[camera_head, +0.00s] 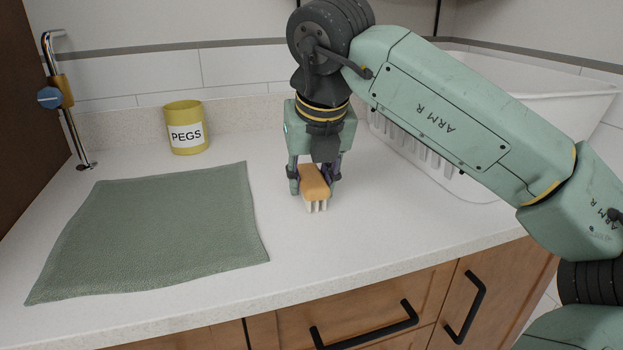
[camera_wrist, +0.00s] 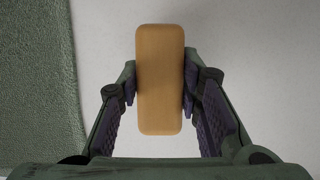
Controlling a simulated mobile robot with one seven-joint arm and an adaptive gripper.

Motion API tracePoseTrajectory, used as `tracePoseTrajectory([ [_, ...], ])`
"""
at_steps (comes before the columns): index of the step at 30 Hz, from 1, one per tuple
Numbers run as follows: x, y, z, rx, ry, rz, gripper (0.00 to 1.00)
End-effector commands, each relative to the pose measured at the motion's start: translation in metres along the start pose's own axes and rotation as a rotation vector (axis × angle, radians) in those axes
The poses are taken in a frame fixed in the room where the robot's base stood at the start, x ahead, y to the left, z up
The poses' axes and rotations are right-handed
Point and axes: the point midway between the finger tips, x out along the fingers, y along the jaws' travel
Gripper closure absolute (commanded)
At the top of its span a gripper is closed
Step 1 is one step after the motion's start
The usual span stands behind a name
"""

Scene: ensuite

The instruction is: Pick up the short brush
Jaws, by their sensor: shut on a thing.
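The short brush (camera_head: 314,184) has an orange-tan block handle and pale bristles pointing down. It is at the middle of the counter in the head view. My gripper (camera_head: 314,182) comes down from above and is shut on the brush's sides. In the wrist view the brush (camera_wrist: 160,80) shows as a tan rounded block, and the fingertips of my gripper (camera_wrist: 160,87) press on its left and right long sides. The bristles are hidden there. I cannot tell for certain whether the bristles touch the counter.
A green cloth (camera_head: 165,232) lies on the white counter (camera_head: 400,235) to the left. A yellow PEGS pot (camera_head: 186,128) stands behind it, near a metal tap-like fitting (camera_head: 62,98). The counter front is clear.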

Motion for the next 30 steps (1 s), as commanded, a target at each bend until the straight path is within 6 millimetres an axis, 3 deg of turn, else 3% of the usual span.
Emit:
tracePoseTrajectory([
  [8,-0.041,-0.001,0.017,0.001,-0.001,-0.002,0.96],
  [11,-0.039,0.011,-0.005,-0.003,-0.002,-0.004,0.96],
  [21,-0.077,0.056,-0.073,-0.002,-0.002,-0.006,0.96],
  [30,-0.096,0.078,-0.104,0.001,-0.001,-0.003,0.96],
])
